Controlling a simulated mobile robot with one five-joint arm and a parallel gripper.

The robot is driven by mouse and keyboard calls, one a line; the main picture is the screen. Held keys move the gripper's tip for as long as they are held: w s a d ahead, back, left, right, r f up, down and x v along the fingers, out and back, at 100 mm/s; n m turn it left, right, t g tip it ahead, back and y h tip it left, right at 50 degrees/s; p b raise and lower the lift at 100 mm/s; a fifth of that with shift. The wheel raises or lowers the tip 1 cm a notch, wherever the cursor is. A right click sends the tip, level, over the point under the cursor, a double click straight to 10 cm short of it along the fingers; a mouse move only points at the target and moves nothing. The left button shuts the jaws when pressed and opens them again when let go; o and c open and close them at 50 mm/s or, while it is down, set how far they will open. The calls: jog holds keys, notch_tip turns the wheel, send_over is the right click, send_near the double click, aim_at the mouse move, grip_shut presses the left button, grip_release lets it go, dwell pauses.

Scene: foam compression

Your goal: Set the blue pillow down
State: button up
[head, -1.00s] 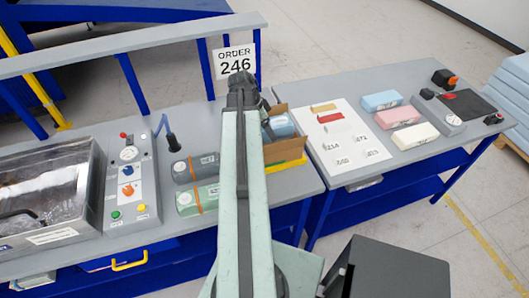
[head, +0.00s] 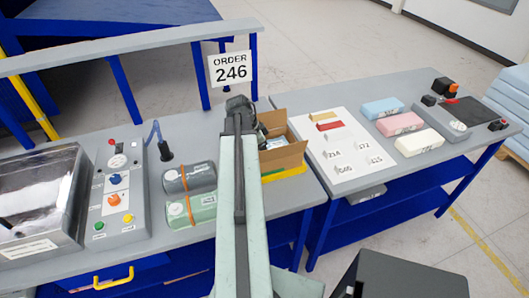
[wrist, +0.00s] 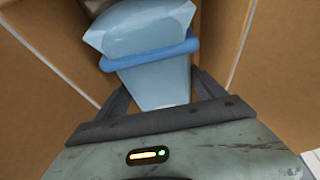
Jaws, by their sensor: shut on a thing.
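The blue pillow (wrist: 150,45) is pale blue, with a darker blue band around it. It fills the middle of the wrist view, tilted a little. My gripper (wrist: 160,85) is shut on its near end, with one dark finger on each side. Brown cardboard walls (wrist: 55,40) surround the pillow, so it is at or inside the open box (head: 288,158). Whether it touches the box floor cannot be told.
Left of the box lie a grey roll (head: 190,178) and a green roll (head: 202,208). On the right table are blue (head: 383,108), pink (head: 400,124) and cream (head: 420,143) blocks.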

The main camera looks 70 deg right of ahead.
jog(key=shift+f+b, duration=0.4)
jog(key=shift+f, duration=0.1)
jog(key=o, duration=1.3)
jog(key=shift+r, duration=0.15)
jog(key=shift+r+p, duration=0.3)
jog(key=shift+p, duration=0.15)
jog(key=p+v, duration=1.1)
jog(key=shift+r, duration=0.45)
jog(key=shift+w+a+r+p, duration=0.15)
jog(key=shift+a+r+p, duration=0.05)
jog(key=shift+r+p, duration=0.15)
jog(key=shift+f, duration=0.15)
